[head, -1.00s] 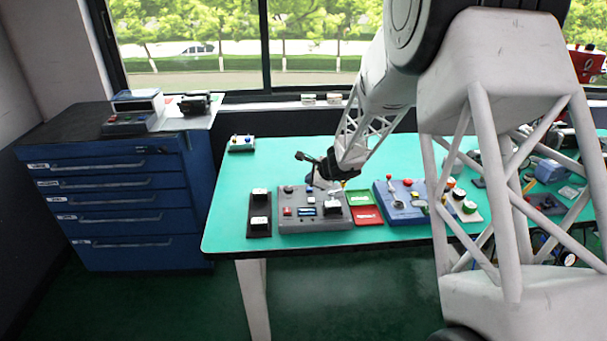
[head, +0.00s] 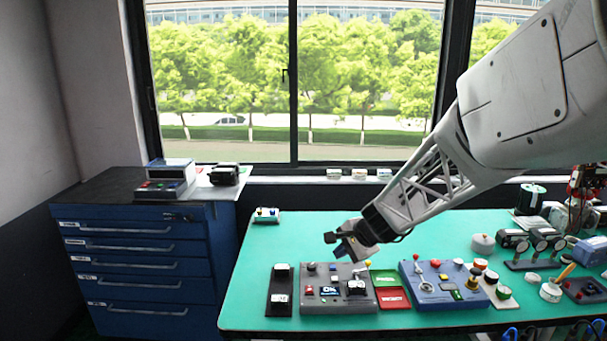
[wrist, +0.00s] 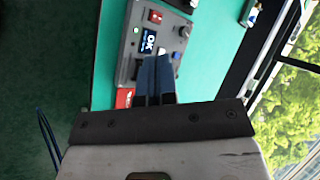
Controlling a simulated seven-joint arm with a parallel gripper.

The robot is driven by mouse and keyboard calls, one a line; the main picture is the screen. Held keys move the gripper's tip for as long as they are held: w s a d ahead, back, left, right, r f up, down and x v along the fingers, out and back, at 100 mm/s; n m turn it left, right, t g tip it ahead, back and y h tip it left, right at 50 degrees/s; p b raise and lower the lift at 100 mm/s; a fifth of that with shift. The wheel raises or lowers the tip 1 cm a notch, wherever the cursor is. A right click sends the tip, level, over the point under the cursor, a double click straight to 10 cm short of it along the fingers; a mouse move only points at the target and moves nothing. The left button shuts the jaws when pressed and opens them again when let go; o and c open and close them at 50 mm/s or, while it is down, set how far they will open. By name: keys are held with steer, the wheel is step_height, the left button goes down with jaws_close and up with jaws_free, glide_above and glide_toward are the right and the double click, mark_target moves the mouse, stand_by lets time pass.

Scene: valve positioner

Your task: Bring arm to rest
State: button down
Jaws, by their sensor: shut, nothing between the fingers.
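My gripper (head: 335,245) is in the air above the back part of the grey control panel. Its two fingers (wrist: 154,82) lie together in the wrist view, with nothing between them. Part of the panel is hidden behind my fingers in the wrist view.
A black strip (head: 279,308) with two white-topped parts lies left of the panel. Green (head: 387,277) and red (head: 393,299) trays and a blue panel (head: 428,300) lie right. Gauges and loose parts crowd the table's right. The green table (head: 330,225) is mostly clear behind. A blue cabinet (head: 150,262) stands left.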

steer(key=s+d+r+n+h, duration=0.2)
steer(key=s+d+n, duration=0.1)
steer(key=s, duration=0.9)
steer(key=s+d+r+n+g+h, duration=0.1)
steer(key=s+n, duration=0.3)
steer(key=s, duration=0.8)
steer(key=s+d+r+n+g+h, duration=0.1)
steer(key=s+d+r+n+h, duration=0.2)
steer(key=s, duration=0.9)
steer(key=shift+s+d+r+n, duration=0.15)
steer(key=shift+d+r+n, duration=0.15)
steer(key=shift+d, duration=0.5)
